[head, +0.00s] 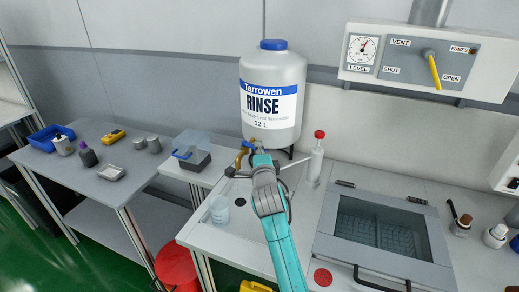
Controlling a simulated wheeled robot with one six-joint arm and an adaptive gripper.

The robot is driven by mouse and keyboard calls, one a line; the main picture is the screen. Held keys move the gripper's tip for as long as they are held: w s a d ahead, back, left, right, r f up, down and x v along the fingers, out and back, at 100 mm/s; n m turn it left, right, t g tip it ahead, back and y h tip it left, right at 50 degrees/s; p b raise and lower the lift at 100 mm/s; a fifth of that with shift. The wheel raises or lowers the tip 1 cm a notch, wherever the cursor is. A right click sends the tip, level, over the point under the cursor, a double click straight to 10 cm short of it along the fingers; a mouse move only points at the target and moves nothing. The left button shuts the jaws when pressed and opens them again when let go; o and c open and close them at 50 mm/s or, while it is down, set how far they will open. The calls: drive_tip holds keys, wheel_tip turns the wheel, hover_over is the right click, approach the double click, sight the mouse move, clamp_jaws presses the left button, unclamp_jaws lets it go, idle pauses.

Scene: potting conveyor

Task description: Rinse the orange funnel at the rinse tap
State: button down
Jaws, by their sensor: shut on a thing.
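My gripper (260,148) is at the end of my teal arm, close in front of the brass rinse tap (241,158) and its blue lever (248,146). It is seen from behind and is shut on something. What it holds is mostly hidden by the gripper and wrist. I cannot make out the orange funnel clearly in this view. The tap is at the foot of the large white rinse container (272,78) with a blue cap. Whether water runs is too small to tell.
A clear cup (220,209) stands on the white counter, left of my arm, near a dark drain hole (240,202). A red-capped bottle (316,158) stands to the right. A lidded basin (382,268) lies further right. A grey side table (88,184) with small items is at left.

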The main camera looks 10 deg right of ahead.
drive_tip(key=shift+f, duration=0.1)
drive_tip(key=c, duration=1.2)
unclamp_jaws()
drive_tip(key=shift+c, duration=0.2)
drive_tip(key=s+a, duration=0.1)
drive_tip(key=s, duration=1.1)
drive_tip(key=shift+a, duration=0.4)
